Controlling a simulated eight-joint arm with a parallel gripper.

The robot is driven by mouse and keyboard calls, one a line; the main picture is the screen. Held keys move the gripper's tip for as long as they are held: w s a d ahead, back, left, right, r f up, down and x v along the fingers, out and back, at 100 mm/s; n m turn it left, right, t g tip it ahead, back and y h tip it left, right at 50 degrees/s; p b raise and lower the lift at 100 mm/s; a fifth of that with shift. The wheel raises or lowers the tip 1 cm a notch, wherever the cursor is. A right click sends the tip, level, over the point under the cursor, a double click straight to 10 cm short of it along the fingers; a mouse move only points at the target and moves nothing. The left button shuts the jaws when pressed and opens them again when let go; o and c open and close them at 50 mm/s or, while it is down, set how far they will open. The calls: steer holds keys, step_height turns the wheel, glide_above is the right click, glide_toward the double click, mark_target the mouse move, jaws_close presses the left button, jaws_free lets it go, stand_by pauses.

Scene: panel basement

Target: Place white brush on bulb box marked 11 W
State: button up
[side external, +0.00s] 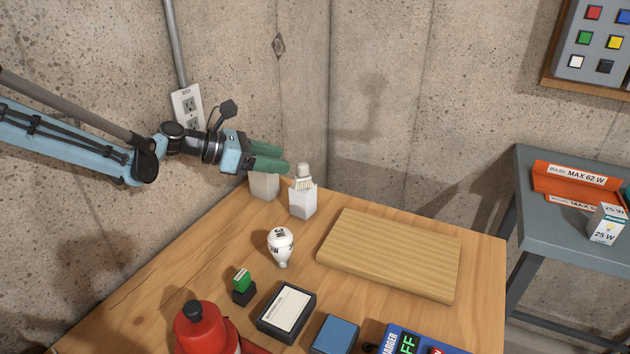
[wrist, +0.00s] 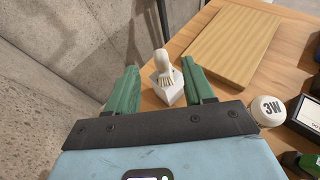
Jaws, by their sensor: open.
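The white brush (side external: 303,175) stands upright, bristles down, on top of a small white box (side external: 302,203) near the table's back corner. The brush (wrist: 161,63) and the box (wrist: 171,95) also show in the wrist view. A second pale box (side external: 264,186) stands to its left, partly hidden by my gripper. No 11 W marking is readable on either box. My gripper (side external: 287,159) is open and empty, with green fingers just left of the brush. In the wrist view the brush appears between the fingers, with none visibly closed on it.
A bulb marked 3W (side external: 281,246), a wooden board (side external: 390,252), a green-and-black stamp (side external: 243,286), an ink pad (side external: 287,311) and a red extinguisher (side external: 202,330) occupy the table (side external: 160,292). Concrete walls rise close behind. A grey side table (side external: 560,237) holds other bulb boxes.

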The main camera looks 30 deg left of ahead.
steer(key=s+a+m+g+y, duration=0.1)
steer(key=s+a+m+y, duration=0.2)
steer(key=s+m, duration=0.9)
steer(key=s+a+r+m+g+y, duration=0.1)
steer(key=s+a+m+y, duration=0.3)
steer(key=s+m, duration=0.9)
steer(key=shift+s+r+m+y, duration=0.15)
steer(key=shift+s+m+y, duration=0.15)
steer(key=shift+m+y, duration=0.8)
